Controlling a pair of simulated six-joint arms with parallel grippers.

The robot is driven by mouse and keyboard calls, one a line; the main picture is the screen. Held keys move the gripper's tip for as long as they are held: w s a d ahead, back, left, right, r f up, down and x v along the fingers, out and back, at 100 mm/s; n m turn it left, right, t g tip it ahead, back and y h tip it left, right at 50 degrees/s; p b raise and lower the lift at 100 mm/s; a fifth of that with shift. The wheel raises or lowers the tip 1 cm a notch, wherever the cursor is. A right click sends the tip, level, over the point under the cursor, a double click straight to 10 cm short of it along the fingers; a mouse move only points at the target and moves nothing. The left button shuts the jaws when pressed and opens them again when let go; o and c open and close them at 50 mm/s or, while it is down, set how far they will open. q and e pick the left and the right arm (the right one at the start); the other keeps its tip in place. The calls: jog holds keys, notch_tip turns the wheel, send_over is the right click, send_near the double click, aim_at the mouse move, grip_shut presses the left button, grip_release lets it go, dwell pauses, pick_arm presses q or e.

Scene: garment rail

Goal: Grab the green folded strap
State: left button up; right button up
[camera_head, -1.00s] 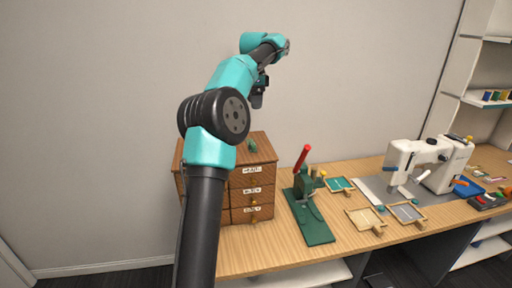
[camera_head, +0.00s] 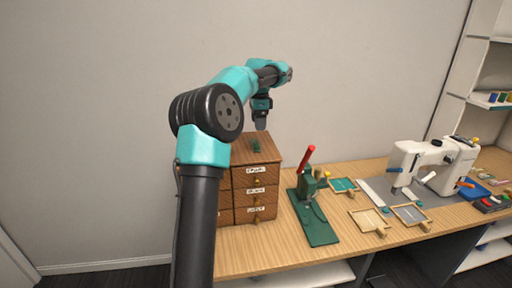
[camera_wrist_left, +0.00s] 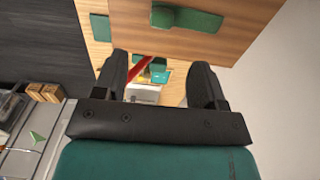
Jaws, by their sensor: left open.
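The green folded strap (camera_head: 255,146) lies on top of the wooden drawer cabinet (camera_head: 238,153). In the left wrist view a green folded piece (camera_wrist_left: 187,17), which looks like the strap, shows on the wooden surface at the top, beyond my fingertips. My left gripper (camera_head: 261,123) hangs above the cabinet, near the strap and apart from it. In the left wrist view its two dark fingers (camera_wrist_left: 160,68) stand wide apart with nothing gripped between them. My right gripper is not in view.
A green press (camera_head: 308,190) with a red lever (camera_head: 305,158) stands right of the cabinet. Small framed trays (camera_head: 367,220) and a white sewing machine (camera_head: 430,165) are farther right on the wooden table (camera_head: 265,240). The wall (camera_head: 100,120) is behind.

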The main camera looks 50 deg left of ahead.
pick_arm(q)
send_over(257, 144)
jog(key=shift+w+d+f, duration=0.1)
jog(key=shift+w+f, duration=0.05)
jog(key=shift+f, duration=0.9)
jog(key=shift+w+f, duration=0.1)
jog(key=shift+f, duration=0.95)
jog(key=shift+s+a+f, duration=0.1)
jog(key=shift+f, duration=1.2)
jog(key=shift+s+a+f, duration=0.1)
jog(key=shift+f, duration=1.2)
jog(key=c, duration=1)
jog(key=shift+r, duration=0.1)
jog(key=shift+r, duration=1.75)
jog(key=s+d+r, duration=0.1)
jog(key=s+d, duration=0.9)
jog(key=d, duration=0.2)
jog(key=shift+s+r, duration=0.15)
jog(key=shift+s, duration=0.15)
